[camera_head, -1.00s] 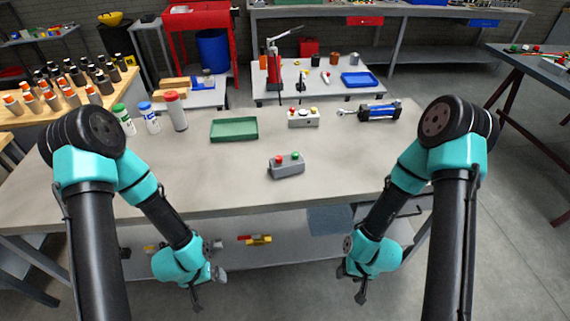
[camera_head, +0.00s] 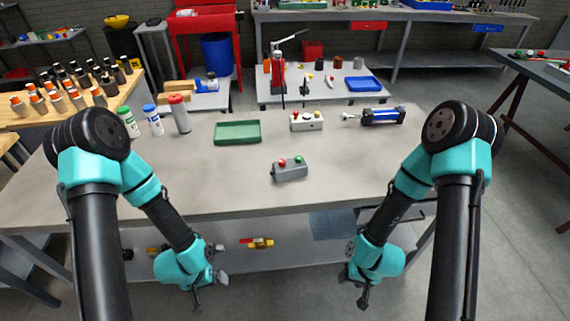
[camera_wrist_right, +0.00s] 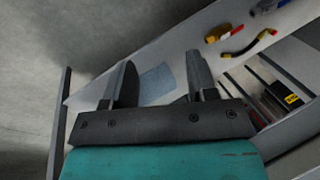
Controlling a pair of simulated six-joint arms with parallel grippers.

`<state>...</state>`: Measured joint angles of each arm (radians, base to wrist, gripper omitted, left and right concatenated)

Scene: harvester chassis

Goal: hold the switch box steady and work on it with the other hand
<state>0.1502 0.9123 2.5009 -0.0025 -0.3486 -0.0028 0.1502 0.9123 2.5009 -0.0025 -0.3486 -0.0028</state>
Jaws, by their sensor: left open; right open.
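A grey switch box (camera_head: 290,172) with a red and a green button on top sits near the middle of the bench. A second, paler switch box (camera_head: 307,122) with a red button stands farther back. My left gripper (camera_head: 210,292) hangs in front of the bench edge, below the tabletop, open and empty. My right gripper (camera_head: 364,296) hangs likewise on the right side. The right wrist view shows its two fingers (camera_wrist_right: 160,85) apart with nothing between them. Neither gripper touches a switch box.
On the bench (camera_head: 220,185) are a green tray (camera_head: 237,132), several bottles (camera_head: 179,113) at the left and a blue cylinder (camera_head: 383,117) at the right. A lower shelf (camera_head: 290,258) holds a yellow-and-red part (camera_head: 257,242). The tabletop around the grey box is clear.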

